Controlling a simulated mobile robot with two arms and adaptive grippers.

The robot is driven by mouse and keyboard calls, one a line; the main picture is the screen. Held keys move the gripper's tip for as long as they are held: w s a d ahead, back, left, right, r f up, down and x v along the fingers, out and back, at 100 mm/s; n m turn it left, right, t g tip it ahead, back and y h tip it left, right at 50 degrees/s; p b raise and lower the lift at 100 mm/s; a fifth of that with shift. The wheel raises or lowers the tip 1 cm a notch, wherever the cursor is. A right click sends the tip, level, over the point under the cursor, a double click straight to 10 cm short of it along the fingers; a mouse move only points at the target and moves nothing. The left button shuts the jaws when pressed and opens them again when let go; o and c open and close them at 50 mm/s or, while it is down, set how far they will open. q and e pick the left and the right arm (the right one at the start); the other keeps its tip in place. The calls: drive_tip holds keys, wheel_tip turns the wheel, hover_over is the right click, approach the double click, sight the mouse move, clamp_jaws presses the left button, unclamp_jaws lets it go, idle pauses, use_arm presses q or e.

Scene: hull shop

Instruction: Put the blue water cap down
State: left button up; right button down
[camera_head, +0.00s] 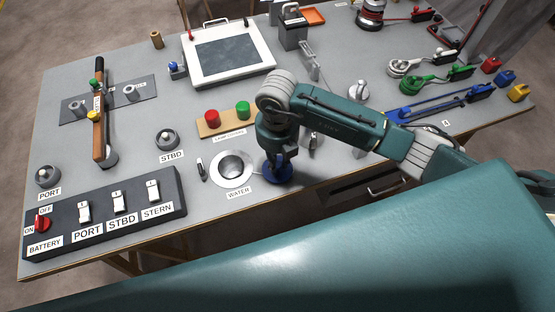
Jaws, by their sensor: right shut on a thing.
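The blue water cap (270,174) is a round blue disc just right of the water filler (231,169), a white ring with a dark opening. My right gripper (279,158) points down and is shut on the cap. The cap is at or just above the table top; I cannot tell whether it touches. The filler opening is uncovered, with the WATER label (238,193) in front of it. My left gripper does not show.
A tan block with red and green buttons (226,119) stands behind the filler. The switch panel (105,212) is at the front left. A framed screen (228,54) lies at the back. Clear grey table (185,112) shows left of the button block.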

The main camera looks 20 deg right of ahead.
drive_tip(key=shift+f, duration=0.45)
drive_tip(key=shift+f, duration=0.1)
drive_tip(key=c, duration=1.6)
unclamp_jaws()
drive_tip(key=shift+o, duration=0.2)
